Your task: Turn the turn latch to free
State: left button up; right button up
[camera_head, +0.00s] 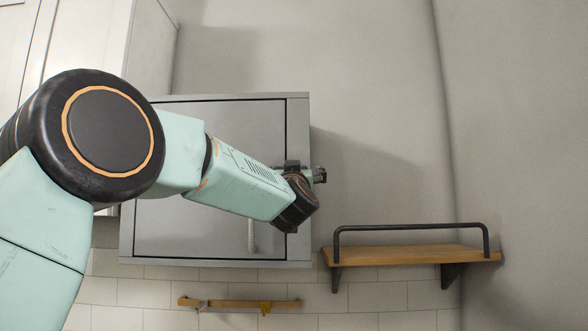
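A grey wall cabinet (225,263) with a closed flat door (190,230) hangs in the middle of the view. A pale vertical handle (252,237) shows on the door below my forearm. My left arm comes in from the left and crosses the door. My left gripper (298,170) is at the cabinet's right edge, mostly hidden behind my black wrist joint. Small dark parts stick out there, and I cannot tell gripper from latch. The turn latch is not clearly visible, and its position cannot be read. My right gripper is not in view.
A wooden shelf (410,256) with a black rail (410,227) is on the wall at the lower right of the cabinet. A wooden hook rail (240,303) is below the cabinet. A white cupboard (88,38) stands at the upper left. The wall at right is bare.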

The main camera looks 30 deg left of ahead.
pick_arm(q)
jog(key=shift+s+a+r, duration=0.2)
jog(key=shift+s+a, duration=0.15)
jog(key=shift+s, duration=0.4)
jog(key=shift+c, duration=0.2)
jog(key=shift+w+f, duration=0.15)
jog(key=shift+w, duration=0.15)
jog(key=shift+c, duration=1.4)
jog(key=shift+w+d+f, duration=0.15)
jog(key=shift+w, duration=0.35)
jog(key=c, duration=0.3)
jog(key=shift+s, duration=0.25)
jog(key=c, duration=0.3)
jog(key=shift+c, duration=1.1)
